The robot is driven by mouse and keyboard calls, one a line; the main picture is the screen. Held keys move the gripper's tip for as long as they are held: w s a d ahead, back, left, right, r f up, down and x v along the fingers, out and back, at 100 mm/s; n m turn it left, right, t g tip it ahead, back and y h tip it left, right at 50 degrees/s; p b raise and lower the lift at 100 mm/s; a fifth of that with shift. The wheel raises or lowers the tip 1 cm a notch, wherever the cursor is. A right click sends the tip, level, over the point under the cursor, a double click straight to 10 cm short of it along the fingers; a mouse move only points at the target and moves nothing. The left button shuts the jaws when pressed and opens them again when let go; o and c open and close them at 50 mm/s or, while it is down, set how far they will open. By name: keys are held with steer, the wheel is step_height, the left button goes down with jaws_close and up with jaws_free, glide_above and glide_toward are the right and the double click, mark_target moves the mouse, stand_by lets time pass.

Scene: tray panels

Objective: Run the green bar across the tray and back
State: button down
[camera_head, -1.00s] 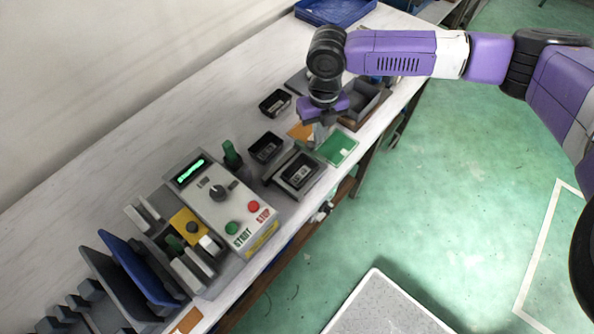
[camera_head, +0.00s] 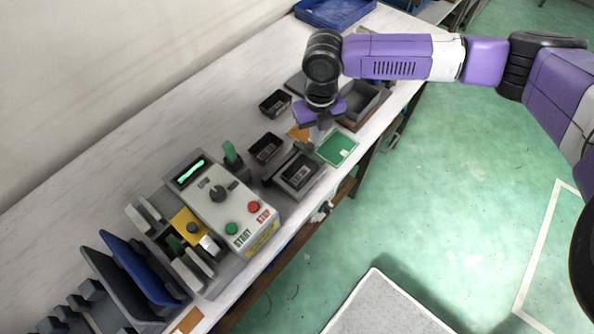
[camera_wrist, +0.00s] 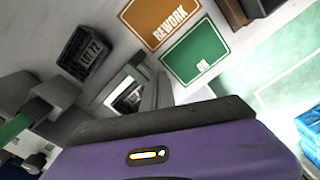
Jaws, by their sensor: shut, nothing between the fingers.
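A green upright bar (camera_head: 231,154) stands at the back corner of the control box; a green piece at the left edge of the wrist view (camera_wrist: 13,127) looks like it. A black tray (camera_head: 285,181) sits in a grey holder (camera_head: 312,187) right of the box. The holder shows partly in the wrist view (camera_wrist: 110,84), close ahead of my gripper. My gripper (camera_head: 319,138) is shut and empty, pointing down just behind and right of the holder. I cannot tell whether its tips touch anything.
Black bins (camera_head: 265,148) (camera_head: 275,103) stand behind the holder. A green OK mat (camera_head: 338,148) and an orange REWORK mat (camera_head: 299,132) lie near my gripper. The control box (camera_head: 220,205) with knob and buttons stands left. A grey bin (camera_head: 362,101) is behind right.

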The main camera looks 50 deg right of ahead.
steer(key=shift+s+a+p, duration=0.2)
steer(key=shift+a+p, duration=1)
steer(key=shift+a, duration=4.65)
steer(key=shift+d, duration=0.2)
steer(key=shift+d, duration=0.25)
step_height(320, 180, up, 7)
steer(key=p, duration=0.5)
